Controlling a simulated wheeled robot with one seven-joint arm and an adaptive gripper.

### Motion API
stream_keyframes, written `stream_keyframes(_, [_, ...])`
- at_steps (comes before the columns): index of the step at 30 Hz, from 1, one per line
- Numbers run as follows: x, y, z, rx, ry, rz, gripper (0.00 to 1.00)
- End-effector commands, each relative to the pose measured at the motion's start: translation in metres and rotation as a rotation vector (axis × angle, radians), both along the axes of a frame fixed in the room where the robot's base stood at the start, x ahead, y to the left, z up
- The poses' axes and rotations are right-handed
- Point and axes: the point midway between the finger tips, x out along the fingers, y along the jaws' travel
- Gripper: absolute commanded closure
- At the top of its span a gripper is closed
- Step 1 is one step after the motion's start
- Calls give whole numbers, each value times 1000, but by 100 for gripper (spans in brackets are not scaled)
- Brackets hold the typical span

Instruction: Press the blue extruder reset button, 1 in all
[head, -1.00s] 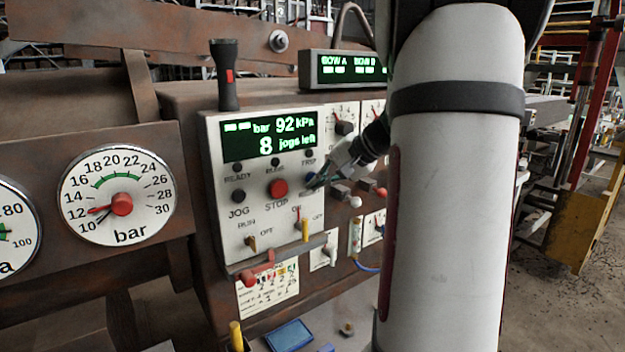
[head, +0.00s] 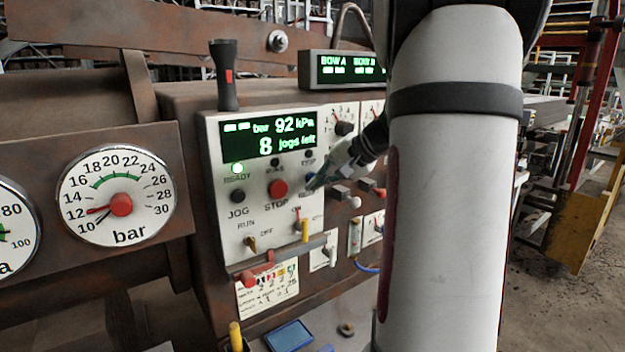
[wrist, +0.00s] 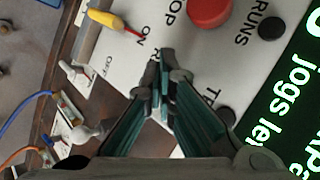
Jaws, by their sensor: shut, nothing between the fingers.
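The blue reset button (head: 309,177) shows as a small blue patch on the pale control panel (head: 228,215), right of the red STOP button (head: 278,188) and under the TRIP lamp. My gripper (head: 314,184) is shut and empty, its fingertips at the button and covering most of it. I cannot tell whether they touch it or whether it is pushed in. In the wrist view my gripper's closed fingertips (wrist: 163,62) lie over the panel between STOP and the TRIP label, and the button is hidden behind them.
The black JOG button (head: 238,196) is left of STOP. A yellow-handled switch (head: 304,231) sits below my gripper, and a red lever (head: 258,272) sticks out under the panel. A white knob (head: 354,202) and grey blocks are close on the right. A torch (head: 226,80) stands on top.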

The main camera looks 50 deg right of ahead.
Motion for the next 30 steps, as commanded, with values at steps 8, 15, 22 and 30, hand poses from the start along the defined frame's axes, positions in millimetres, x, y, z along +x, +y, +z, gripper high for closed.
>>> stream_keyframes(8, [-12, 3, 0, 0, 0, 0, 100])
stream_keyframes(15, [-12, 3, 0, 0, 0, 0, 100])
stream_keyframes(22, [-24, 5, 1, -1, 0, -1, 100])
stream_keyframes(30, [-48, 11, 1, 1, 0, -1, 100])
